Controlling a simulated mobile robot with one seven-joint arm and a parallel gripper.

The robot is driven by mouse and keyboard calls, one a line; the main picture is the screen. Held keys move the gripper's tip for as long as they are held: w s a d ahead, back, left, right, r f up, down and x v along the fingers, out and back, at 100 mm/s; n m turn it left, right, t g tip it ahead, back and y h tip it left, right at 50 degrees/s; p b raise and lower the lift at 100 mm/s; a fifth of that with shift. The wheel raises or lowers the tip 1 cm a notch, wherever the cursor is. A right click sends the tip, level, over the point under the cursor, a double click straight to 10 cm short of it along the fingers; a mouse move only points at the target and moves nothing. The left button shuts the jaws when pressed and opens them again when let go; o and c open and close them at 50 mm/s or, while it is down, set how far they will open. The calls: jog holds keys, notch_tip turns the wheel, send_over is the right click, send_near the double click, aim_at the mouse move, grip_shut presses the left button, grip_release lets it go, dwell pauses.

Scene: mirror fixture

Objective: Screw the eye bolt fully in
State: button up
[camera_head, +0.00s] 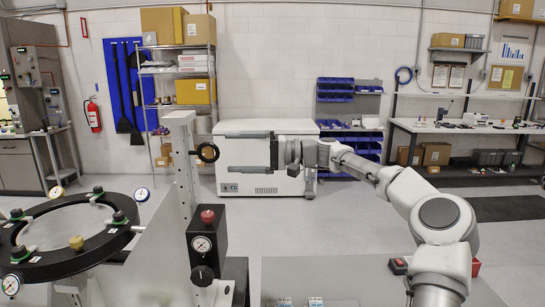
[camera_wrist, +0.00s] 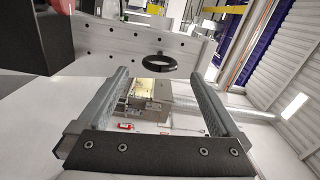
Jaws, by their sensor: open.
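The eye bolt is a black ring (camera_head: 208,152) on the right side of a grey upright metal plate (camera_head: 181,160) in the head view. Its shank is hard to make out. My gripper (camera_head: 226,152) is to the right of the ring, pointing left at it, its two fingers spread above and below the ring's height. In the wrist view the ring (camera_wrist: 158,72) appears just beyond the gap between the open fingertips (camera_wrist: 160,82), apart from both. The gripper is empty.
A round black fixture with gauges (camera_head: 70,235) lies at left. A white chest freezer (camera_head: 262,180) is in the background.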

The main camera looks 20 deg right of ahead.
jog(key=v, duration=1)
jog(key=shift+d+b, duration=0.15)
jog(key=shift+b, duration=0.3)
jog(key=shift+s+f, duration=0.1)
